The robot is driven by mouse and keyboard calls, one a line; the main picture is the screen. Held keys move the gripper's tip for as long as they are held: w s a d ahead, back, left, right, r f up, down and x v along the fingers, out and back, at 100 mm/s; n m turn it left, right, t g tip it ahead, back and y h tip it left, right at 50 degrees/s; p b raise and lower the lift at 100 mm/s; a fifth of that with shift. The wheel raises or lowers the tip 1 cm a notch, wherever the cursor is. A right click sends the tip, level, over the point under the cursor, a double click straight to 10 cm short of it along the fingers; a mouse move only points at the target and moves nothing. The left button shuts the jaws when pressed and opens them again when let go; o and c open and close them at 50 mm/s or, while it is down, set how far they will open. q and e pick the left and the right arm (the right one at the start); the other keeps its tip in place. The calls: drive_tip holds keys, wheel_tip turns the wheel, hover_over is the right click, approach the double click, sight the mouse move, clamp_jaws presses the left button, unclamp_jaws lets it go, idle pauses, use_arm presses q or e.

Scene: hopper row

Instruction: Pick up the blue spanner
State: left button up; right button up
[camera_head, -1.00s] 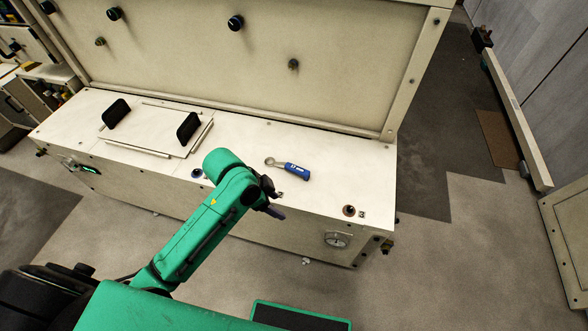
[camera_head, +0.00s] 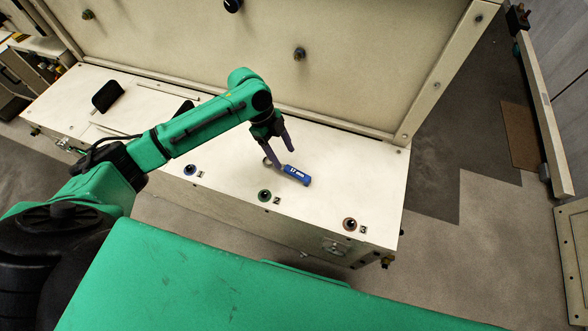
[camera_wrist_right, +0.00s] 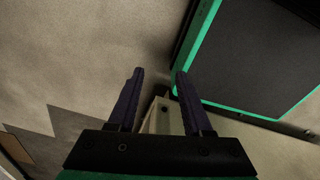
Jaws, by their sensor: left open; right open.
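The blue spanner (camera_head: 295,175) lies on the cream top of the hopper cabinet (camera_head: 325,205), its blue handle marked "17 mm" and pointing right. Its metal ring end is partly hidden behind a finger of my left gripper. My left gripper (camera_head: 285,157) is open, fingers pointing down, at the spanner's ring end. I cannot tell whether a finger touches it. My right gripper (camera_wrist_right: 158,72) is open and empty in the right wrist view, with floor beyond its fingers. It is not visible in the head view.
A black handle (camera_head: 108,96) rises at the left. The upright back panel (camera_head: 360,60) stands behind the spanner. The top right of the spanner is clear.

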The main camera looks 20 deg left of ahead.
sight(294, 170)
use_arm(q)
drive_tip(key=f, duration=0.2)
drive_tip(key=d+f, duration=0.1)
drive_tip(key=shift+w, duration=0.25)
drive_tip(key=x, duration=0.4)
drive_tip(key=shift+f, duration=0.1)
drive_tip(key=shift+s+d+f, duration=0.1)
drive_tip(key=shift+d+f, duration=0.05)
drive_tip(key=shift+f, duration=0.15)
clamp_jaws()
use_arm(e)
drive_tip(key=shift+w+a+r, duration=0.1)
drive_tip(key=shift+w+r, duration=0.1)
drive_tip(key=shift+w, duration=0.3)
drive_tip(key=shift+w+a+r, duration=0.1)
drive_tip(key=shift+w+r, duration=0.05)
drive_tip(key=shift+w, duration=0.3)
